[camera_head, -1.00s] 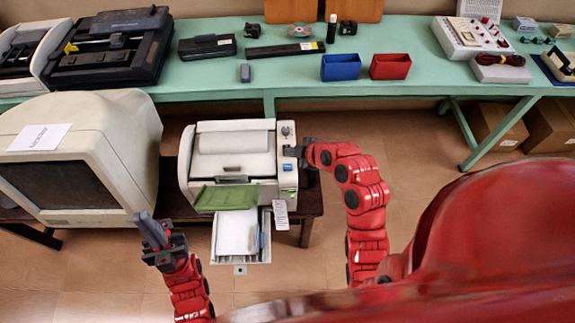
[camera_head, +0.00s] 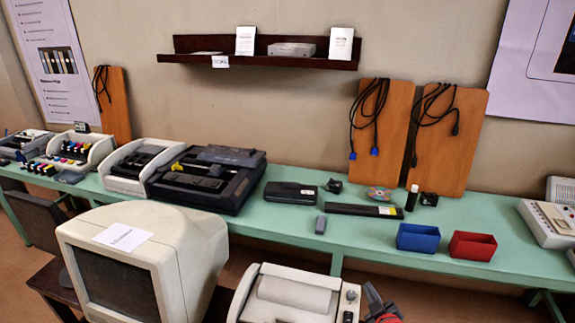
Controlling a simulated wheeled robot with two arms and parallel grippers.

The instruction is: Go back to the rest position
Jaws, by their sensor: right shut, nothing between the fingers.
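My right gripper (camera_head: 373,296) shows at the bottom edge, right of the beige printer (camera_head: 292,291). Its dark fingers are shut with nothing between them, and a bit of my red arm shows below. Whether it touches the printer's side cannot be told. The printer is cut off by the bottom edge, so its front and paper tray are hidden. My left gripper is out of view.
An old beige monitor (camera_head: 187,237) stands left of the printer. Behind is a long green table (camera_head: 270,227) with a black device (camera_head: 205,178), a blue bin (camera_head: 418,238) and a red bin (camera_head: 472,246). A dark wall shelf (camera_head: 258,61) and cable boards (camera_head: 378,140) are behind.

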